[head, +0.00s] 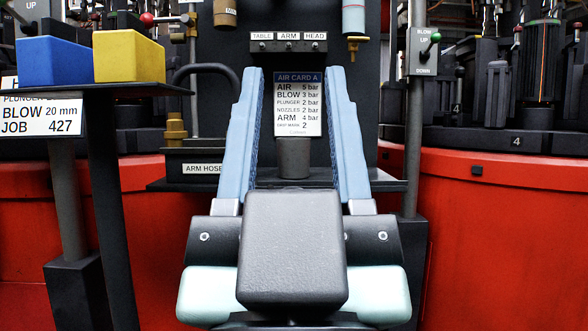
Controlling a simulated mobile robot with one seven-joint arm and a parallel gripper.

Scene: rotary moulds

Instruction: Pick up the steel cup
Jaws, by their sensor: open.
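My gripper (294,75) is open, with its two long blue fingers spread apart and pointing away from me toward a dark upright panel. A short grey cylinder (293,170) shows between the fingers, beyond my gripper's dark body, at the foot of the air card. It may be the steel cup, but I cannot tell for sure. My gripper's body hides what lies below it. The fingers are not seen to touch anything.
An air card (298,104) stands between the fingers in view. A dark shelf (380,184) runs behind them. At left, a stand (130,89) holds a blue block (62,63) and a yellow block (129,57). Red machine drums (500,225) flank both sides; a post (413,150) rises at right.

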